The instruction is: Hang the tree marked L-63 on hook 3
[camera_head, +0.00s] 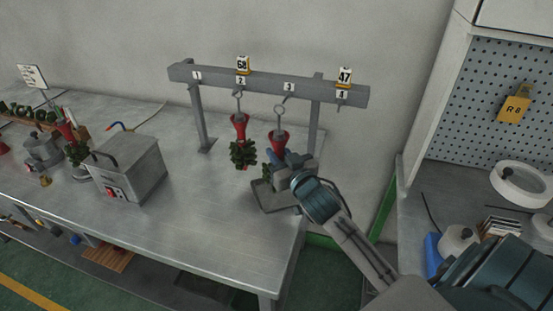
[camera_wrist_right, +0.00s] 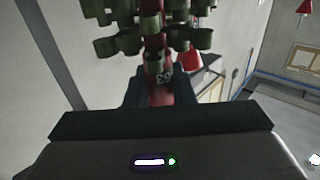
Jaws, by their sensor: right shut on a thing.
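My right gripper (camera_head: 283,160) is shut on a wax tree with a red cup (camera_head: 278,137) and a metal ring on top (camera_head: 279,110). The tree is upright, and my gripper hides much of it. In the wrist view its red stem (camera_wrist_right: 160,85) stands between the jaws (camera_wrist_right: 159,98), with green pieces above and a marking that looks like 63, upside down. The ring is just below and left of hook 3 (camera_head: 288,98) on the grey rack (camera_head: 265,81); I cannot tell whether they touch. My left gripper is not in view.
Another red and green tree (camera_head: 242,153) hangs from hook 2, close on the left. A grey tray (camera_head: 276,207) lies below my gripper. A metal box (camera_head: 127,168) stands left; the table between is clear.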

